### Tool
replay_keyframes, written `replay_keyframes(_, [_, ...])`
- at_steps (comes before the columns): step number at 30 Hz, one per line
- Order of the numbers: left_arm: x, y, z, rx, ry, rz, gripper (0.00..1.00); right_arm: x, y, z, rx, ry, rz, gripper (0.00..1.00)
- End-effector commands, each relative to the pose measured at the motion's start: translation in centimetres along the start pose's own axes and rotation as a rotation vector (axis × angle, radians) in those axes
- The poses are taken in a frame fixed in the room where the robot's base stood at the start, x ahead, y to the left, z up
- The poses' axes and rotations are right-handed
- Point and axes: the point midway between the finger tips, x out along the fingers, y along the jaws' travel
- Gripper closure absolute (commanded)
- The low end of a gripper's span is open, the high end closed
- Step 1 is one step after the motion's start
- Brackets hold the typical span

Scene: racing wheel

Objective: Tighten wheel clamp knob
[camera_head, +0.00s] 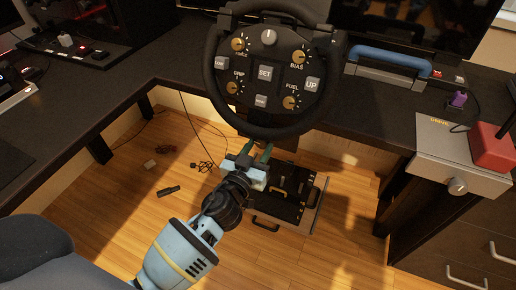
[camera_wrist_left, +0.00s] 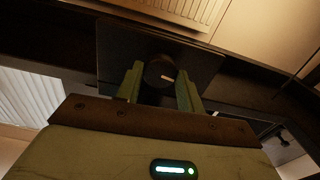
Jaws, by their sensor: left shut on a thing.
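The racing wheel (camera_head: 265,72) is black with knobs and buttons and sits at the desk's front edge. The wheel clamp knob (camera_wrist_left: 160,71) is round and dark with a pale mark, below a dark plate in the left wrist view. My left gripper (camera_head: 259,152) is below the wheel's lower rim. In the left wrist view its green fingers (camera_wrist_left: 160,88) are on both sides of the knob, shut on it. The knob cannot be made out in the head view. My right gripper is not in view.
The dark desk (camera_head: 370,112) curves around the wheel. A black pedal set (camera_head: 288,196) lies on the wooden floor below. A grey box with a knob (camera_head: 450,158) and a red block (camera_head: 492,148) are at right. A blue-handled case (camera_head: 388,68) is behind.

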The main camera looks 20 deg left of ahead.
Motion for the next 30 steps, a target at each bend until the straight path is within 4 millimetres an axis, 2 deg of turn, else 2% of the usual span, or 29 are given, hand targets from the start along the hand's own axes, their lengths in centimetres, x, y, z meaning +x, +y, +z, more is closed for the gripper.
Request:
replay_keyframes(11, [0.0,-0.05,-0.05,0.181,0.001,-0.001,0.85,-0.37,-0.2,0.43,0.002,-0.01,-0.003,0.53])
replay_keyframes(30, [0.0,-0.05,-0.1,0.781,0.0,-0.001,0.85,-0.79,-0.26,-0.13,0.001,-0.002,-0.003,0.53])
